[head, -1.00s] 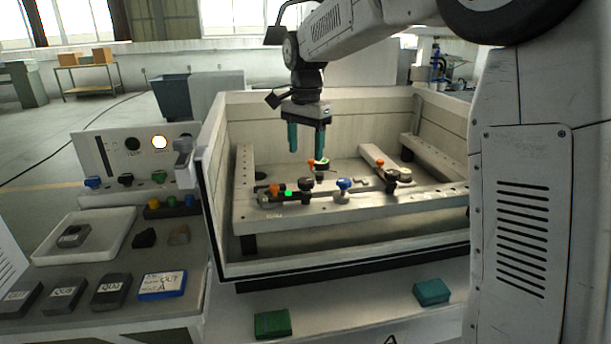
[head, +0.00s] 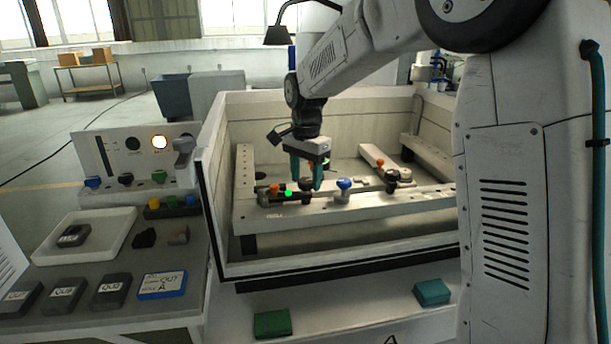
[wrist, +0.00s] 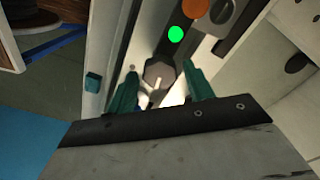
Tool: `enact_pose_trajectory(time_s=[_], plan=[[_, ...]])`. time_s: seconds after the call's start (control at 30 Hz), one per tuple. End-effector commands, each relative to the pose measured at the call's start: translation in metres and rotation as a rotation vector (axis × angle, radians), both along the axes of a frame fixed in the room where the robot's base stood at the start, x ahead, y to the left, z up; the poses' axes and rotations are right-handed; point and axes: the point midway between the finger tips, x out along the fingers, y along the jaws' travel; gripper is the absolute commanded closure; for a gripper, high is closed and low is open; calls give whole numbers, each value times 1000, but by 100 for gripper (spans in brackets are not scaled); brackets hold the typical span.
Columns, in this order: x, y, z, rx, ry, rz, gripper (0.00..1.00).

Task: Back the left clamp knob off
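The left clamp knob, dark with a pale pointer mark, stands on the front rail in the head view (head: 306,185). In the wrist view, the same dark knob (wrist: 158,70) lies between my two green fingertips. My gripper (head: 306,180) points down over it, with one finger on each side. The fingers are apart, and gaps show between them and the knob. A green light (head: 288,193) and an orange knob (head: 275,189) are just left of the dark knob. They also show at the top of the wrist view.
A blue-topped knob (head: 344,186) stands close to the right on the same rail. An orange knob (head: 380,162) and a dark round part (head: 391,175) are further right. The tank's pale walls (head: 212,150) surround the rails. A control panel (head: 130,155) stands left.

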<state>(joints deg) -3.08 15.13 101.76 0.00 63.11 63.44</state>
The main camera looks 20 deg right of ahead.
Motion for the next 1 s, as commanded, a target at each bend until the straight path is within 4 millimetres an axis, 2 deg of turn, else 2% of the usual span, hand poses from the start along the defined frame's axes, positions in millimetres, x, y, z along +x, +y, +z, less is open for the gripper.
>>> enact_pose_trajectory(time_s=[0.03, 0.1, 0.13, 0.57, 1.0], plan=[[0, 0, 0, 0, 0, 0, 63], [0, 0, 0, 0, 0, 0, 82], [0, 0, 0, 0, 0, 0, 85], [0, 0, 0, 0, 0, 73, 85], [0, 0, 1, 0, -1, 432, 85]])
